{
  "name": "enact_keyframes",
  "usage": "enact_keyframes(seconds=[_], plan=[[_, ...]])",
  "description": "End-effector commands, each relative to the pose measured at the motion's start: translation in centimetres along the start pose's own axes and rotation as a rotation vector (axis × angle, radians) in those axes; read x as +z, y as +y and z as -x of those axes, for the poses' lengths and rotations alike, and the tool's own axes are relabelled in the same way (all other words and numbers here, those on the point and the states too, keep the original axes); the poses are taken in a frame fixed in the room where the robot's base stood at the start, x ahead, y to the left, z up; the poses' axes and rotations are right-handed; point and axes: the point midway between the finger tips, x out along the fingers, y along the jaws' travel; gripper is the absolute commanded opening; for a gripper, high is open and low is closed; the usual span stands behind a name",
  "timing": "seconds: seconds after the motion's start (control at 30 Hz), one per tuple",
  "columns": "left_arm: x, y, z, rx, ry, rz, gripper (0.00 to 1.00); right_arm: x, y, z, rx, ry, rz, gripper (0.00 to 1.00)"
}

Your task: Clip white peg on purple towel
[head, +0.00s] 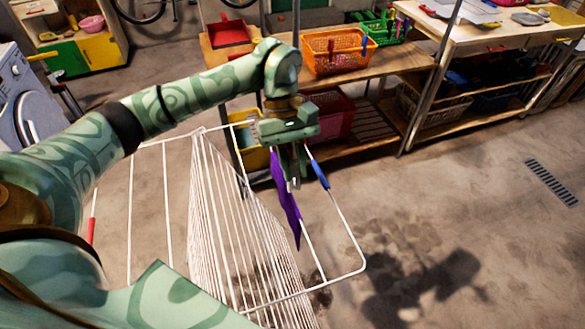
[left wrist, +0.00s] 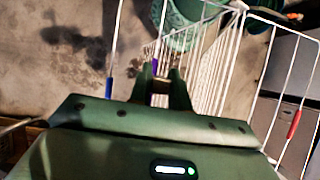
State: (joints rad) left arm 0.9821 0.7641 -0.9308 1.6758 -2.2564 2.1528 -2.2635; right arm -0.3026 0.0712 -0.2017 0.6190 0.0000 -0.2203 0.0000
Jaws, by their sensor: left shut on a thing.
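The purple towel (head: 287,205) hangs narrow and edge-on at the right side of the white drying rack (head: 350,235). My left gripper (head: 293,182) points down at the towel's upper end and covers part of it. In the left wrist view, the gripper's fingertips (left wrist: 163,78) are close together, with a sliver of purple towel (left wrist: 155,66) just beyond them. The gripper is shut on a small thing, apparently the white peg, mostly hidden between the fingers. I cannot tell whether the peg touches the towel. My right gripper is not in view.
The rack has a blue sleeve (head: 318,174) near the gripper and a red sleeve (head: 91,230) at left. Behind stands a wooden shelf with an orange basket (head: 338,52) and a green basket (head: 382,30). A washing machine (head: 22,105) is at left.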

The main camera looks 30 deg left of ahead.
Motion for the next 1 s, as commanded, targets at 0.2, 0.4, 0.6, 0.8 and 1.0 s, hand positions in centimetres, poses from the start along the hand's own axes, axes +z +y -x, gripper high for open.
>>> enact_keyframes(seconds=[0.2, 0.4, 0.6, 0.8, 1.0], plan=[[-0.2, 0.0, 0.1, 0.015, 0.002, 0.02, 0.0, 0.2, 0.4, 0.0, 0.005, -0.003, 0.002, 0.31], [-0.2, 0.0, 0.1, 0.015, 0.003, 0.017, 0.0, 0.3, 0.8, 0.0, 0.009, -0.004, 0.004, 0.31], [-0.4, 0.0, -0.5, 0.015, 0.001, 0.018, 0.0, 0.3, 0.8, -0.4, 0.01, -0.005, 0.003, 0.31], [-0.9, 0.0, -1.5, 0.013, 0.0, 0.018, 0.0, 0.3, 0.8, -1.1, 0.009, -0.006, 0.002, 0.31], [-1.4, 0.0, -2.3, 0.014, 0.001, 0.017, 0.0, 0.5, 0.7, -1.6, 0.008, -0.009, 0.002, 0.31]])
